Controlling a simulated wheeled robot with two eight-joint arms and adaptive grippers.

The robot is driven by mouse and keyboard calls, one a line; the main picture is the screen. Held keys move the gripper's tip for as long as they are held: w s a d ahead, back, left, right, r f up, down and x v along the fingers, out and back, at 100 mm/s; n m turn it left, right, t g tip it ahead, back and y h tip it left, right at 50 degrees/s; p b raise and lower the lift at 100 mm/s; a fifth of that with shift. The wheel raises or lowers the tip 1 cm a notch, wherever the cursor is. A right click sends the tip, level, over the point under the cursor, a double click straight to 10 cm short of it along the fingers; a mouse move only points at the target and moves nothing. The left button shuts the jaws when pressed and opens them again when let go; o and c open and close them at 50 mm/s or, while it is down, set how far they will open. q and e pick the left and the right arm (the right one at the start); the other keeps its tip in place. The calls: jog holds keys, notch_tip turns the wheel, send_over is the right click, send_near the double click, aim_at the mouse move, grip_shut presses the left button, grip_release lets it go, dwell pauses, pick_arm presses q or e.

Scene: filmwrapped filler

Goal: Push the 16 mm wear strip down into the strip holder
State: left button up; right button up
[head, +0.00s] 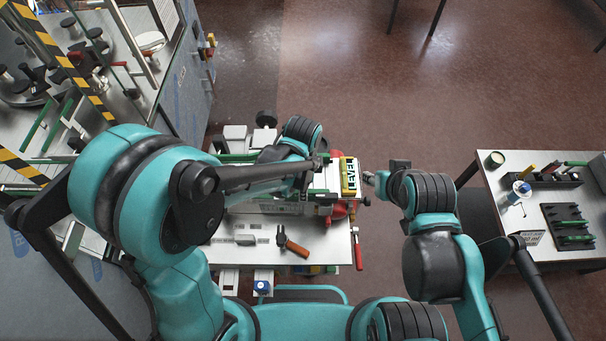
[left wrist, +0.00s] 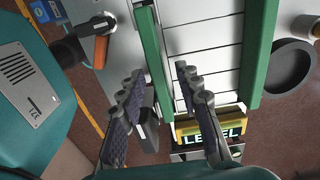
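In the left wrist view, two long green strips run along a bed of white slats. The left green strip (left wrist: 154,60) passes between the fingers of my left gripper (left wrist: 159,73), and the right green strip (left wrist: 257,50) lies along the far side. I cannot tell from these frames which is the wear strip, or how deep it sits in its holder. My left gripper is open, its fingers apart on either side of the left strip. In the head view my left arm hides much of the bed. My right gripper (head: 372,179) is right of the bench, small and partly hidden by its wrist.
A side table (head: 505,215) with tools stands at right. A cluttered workbench is at left.

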pick_arm(q)
notch_tip(320, 180, up, 10)
jog(key=p, duration=0.1)
jog(key=s+a+r+n+t, duration=0.2)
jog(key=a+r+n+t, duration=0.1)
jog(key=a+n, duration=0.6)
jog(key=s+a+r+n+t, duration=0.3)
jog(key=a+n+t, duration=0.1)
jog(key=a+n, duration=0.5)
jog(key=shift+s+r, duration=0.2)
jog(key=shift+r, duration=0.1)
jog(key=shift+d+f, duration=0.1)
jog(key=shift+f, duration=0.05)
notch_tip(320, 180, down, 23)
jog(key=b, duration=2.3)
jog(key=shift+o, duration=0.3)
